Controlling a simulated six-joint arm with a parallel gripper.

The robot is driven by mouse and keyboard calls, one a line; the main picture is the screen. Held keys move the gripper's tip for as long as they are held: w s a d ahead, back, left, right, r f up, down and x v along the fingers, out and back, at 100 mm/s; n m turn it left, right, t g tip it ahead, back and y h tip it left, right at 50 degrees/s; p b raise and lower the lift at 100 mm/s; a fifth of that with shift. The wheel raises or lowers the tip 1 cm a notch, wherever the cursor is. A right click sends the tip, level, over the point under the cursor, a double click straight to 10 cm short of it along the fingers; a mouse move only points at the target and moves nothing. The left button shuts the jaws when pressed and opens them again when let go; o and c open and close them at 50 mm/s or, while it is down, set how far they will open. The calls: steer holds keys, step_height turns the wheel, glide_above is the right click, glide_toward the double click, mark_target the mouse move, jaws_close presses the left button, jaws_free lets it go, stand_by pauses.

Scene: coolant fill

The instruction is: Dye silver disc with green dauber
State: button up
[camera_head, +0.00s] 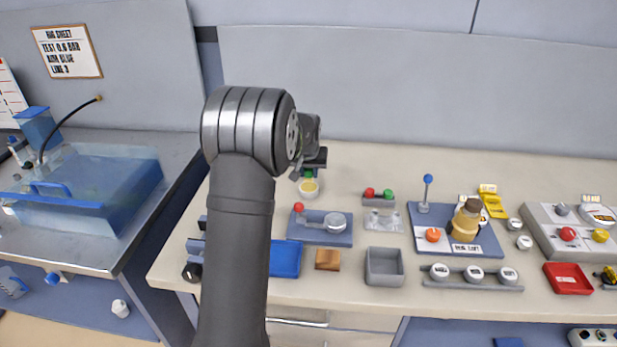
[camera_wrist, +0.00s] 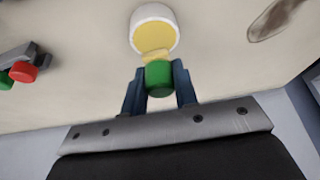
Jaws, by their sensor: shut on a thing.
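My gripper (camera_wrist: 158,92) is shut on a green dauber (camera_wrist: 158,76). The dauber's pale yellow tip overlaps the rim of a white round pot (camera_wrist: 138,24) with yellow inside. I cannot tell whether the tip touches the pot. In the head view the green dauber (camera_head: 308,174) shows just above the white pot (camera_head: 309,189), at the back of the bench. A silver disc (camera_head: 335,222) sits on a blue plate (camera_head: 318,237) with a red-knobbed lever (camera_head: 298,208), in front and slightly right of my gripper.
A small rack with red and green knobs (camera_head: 378,194) stands right of the pot. A grey bin (camera_head: 384,266), wooden block (camera_head: 327,260) and blue tray (camera_head: 286,260) line the front. A clear blue tank (camera_head: 95,190) is left.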

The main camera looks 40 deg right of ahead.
steer(key=shift+r, duration=2.05)
steer(key=w+a+f+n, duration=0.1)
steer(key=w+a, duration=0.2)
steer(key=a, duration=0.9)
steer(key=w+a+f+n+y, duration=0.1)
steer(key=w+a, duration=0.3)
steer(key=a, duration=0.8)
steer(key=w+a+f+n, duration=0.1)
steer(key=w+a+n, duration=0.1)
steer(key=a, duration=0.9)
steer(key=shift+w+a+f+t, duration=0.2)
steer(key=shift+w+a+t, duration=0.2)
steer(key=shift+w, duration=0.25)
steer(key=s+a+f+n, duration=0.1)
steer(key=s+a+n, duration=0.1)
steer(key=a, duration=0.8)
steer(key=s+a+f+n+y, duration=0.2)
steer(key=a+f, duration=0.4)
steer(key=f, duration=0.4)
steer(key=shift+a+f+n+t, duration=0.15)
steer(key=shift+a+n+t, duration=0.15)
steer(key=shift+n, duration=0.2)
